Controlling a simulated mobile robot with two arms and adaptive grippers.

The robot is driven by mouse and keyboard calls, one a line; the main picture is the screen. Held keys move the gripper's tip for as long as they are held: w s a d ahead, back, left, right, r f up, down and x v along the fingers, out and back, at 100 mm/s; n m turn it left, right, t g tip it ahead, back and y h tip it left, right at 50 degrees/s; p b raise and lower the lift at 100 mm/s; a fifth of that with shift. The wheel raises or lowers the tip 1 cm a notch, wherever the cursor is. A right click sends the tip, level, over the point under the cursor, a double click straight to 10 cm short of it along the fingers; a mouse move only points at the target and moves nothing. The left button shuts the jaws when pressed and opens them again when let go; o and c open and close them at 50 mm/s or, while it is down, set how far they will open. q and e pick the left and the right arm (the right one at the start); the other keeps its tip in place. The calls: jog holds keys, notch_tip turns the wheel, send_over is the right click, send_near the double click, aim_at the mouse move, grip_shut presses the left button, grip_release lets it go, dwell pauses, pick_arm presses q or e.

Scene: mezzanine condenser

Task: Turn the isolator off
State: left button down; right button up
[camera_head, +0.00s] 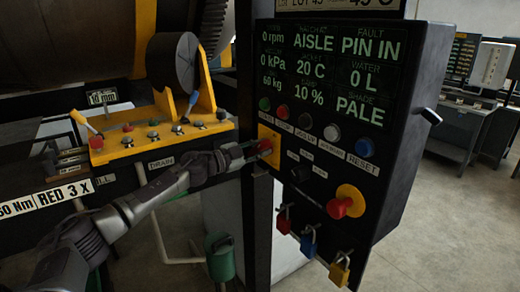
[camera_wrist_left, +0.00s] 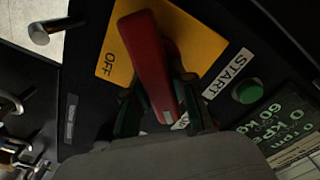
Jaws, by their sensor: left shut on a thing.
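The isolator is a red handle (camera_wrist_left: 145,55) on a yellow plate (camera_wrist_left: 200,42) on the dark control panel. In the head view the yellow plate (camera_head: 269,135) is at the panel's left edge, with the red handle (camera_head: 264,146) in front of it. My left gripper (camera_head: 250,150) reaches it from the left. In the left wrist view my left gripper (camera_wrist_left: 165,112) is shut on the red handle, a finger on each side. The handle's near end lies by a partly hidden ON label; the OFF label (camera_wrist_left: 108,65) is to the left. My right gripper is not in view.
Several push buttons, including a green START button (camera_wrist_left: 248,92), sit near the isolator. A red knob on a yellow disc (camera_head: 341,207) and several padlocks (camera_head: 309,243) are lower on the panel. A yellow bracket (camera_head: 160,140) with small fittings is left, above my arm.

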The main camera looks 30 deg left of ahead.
pick_arm(q)
jog(key=shift+m, duration=0.3)
jog(key=m, duration=0.3)
jog(key=shift+d+f+m, duration=0.1)
jog(key=shift+f+m, duration=0.15)
jog(key=shift+m, duration=0.05)
jog(key=m, duration=0.1)
jog(key=m+b, duration=0.1)
jog(key=m, duration=0.2)
jog(key=shift+f+m+b, duration=0.3)
jog(key=shift+b, duration=0.05)
jog(key=m, duration=0.1)
jog(key=m+b, duration=0.1)
jog(key=m, duration=0.1)
jog(key=m+b, duration=0.1)
jog(key=shift+f+m, duration=0.3)
jog(key=shift+f+m+b, duration=0.1)
jog(key=shift+m+b, duration=1.15)
jog(key=shift+m, duration=1.05)
jog(key=c, duration=1)
grip_release()
jog(key=shift+o, duration=0.2)
jog(key=shift+s+a, duration=0.1)
jog(key=shift+a, duration=0.1)
